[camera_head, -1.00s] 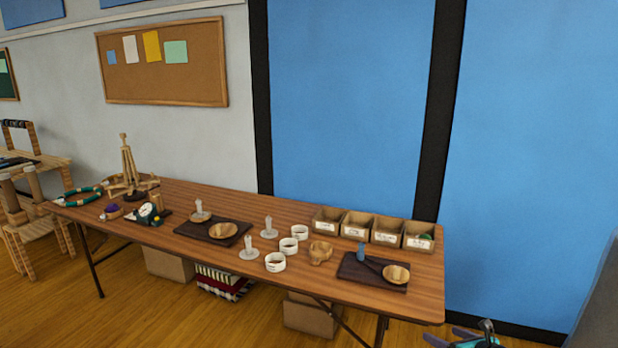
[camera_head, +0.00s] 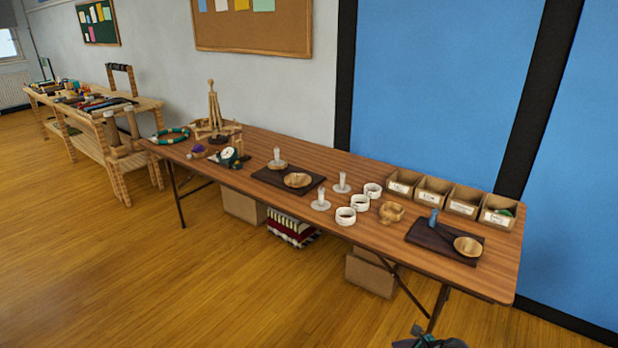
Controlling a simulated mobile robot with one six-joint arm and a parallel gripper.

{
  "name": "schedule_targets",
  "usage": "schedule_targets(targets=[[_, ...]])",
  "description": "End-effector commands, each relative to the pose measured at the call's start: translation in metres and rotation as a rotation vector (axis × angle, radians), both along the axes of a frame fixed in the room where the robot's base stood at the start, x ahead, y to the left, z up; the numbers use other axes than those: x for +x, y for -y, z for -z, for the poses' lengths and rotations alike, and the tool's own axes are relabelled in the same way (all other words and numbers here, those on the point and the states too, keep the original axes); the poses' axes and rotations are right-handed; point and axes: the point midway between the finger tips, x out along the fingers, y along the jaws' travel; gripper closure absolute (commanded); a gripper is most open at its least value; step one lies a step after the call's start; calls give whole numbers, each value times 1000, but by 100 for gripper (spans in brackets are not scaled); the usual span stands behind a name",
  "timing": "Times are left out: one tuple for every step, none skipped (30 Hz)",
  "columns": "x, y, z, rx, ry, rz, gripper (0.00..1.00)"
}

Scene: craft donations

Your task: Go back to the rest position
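Part of my gripper (camera_head: 430,342) shows at the bottom edge, in front of the table's near right leg. Most of it is cut off by the frame, so its fingers cannot be read. It appears apart from the long wooden table (camera_head: 345,258) and everything on it. No held object can be seen.
Cardboard boxes (camera_head: 370,275) stand underneath. A wooden bench (camera_head: 92,145) stands at left. The floor (camera_head: 150,290) in front is clear.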

Motion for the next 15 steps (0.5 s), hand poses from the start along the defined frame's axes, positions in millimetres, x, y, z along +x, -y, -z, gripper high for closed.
schedule_targets(targets=[[-8,-17,10,-14,-12,-57,23],[-12,-26,15,-25,-19,-92,23],[-18,-37,22,-40,-26,-138,23],[-24,-46,28,-51,-31,-175,23],[-29,-54,33,-63,-37,-211,23],[-37,-64,40,-78,-43,-262,23],[-43,-72,45,-88,-47,-300,23],[-50,-79,51,-100,-52,-340,23],[-58,-89,57,-115,-58,-394,23],[-65,-95,62,-128,-61,-436,23],[-72,-102,68,-138,-64,-478,23],[-82,-110,74,-154,-69,-536,23],[-89,-116,79,-165,-71,-581,23],[-98,-121,84,-177,-74,-627,23],[-109,-129,91,-192,-77,-691,23]])
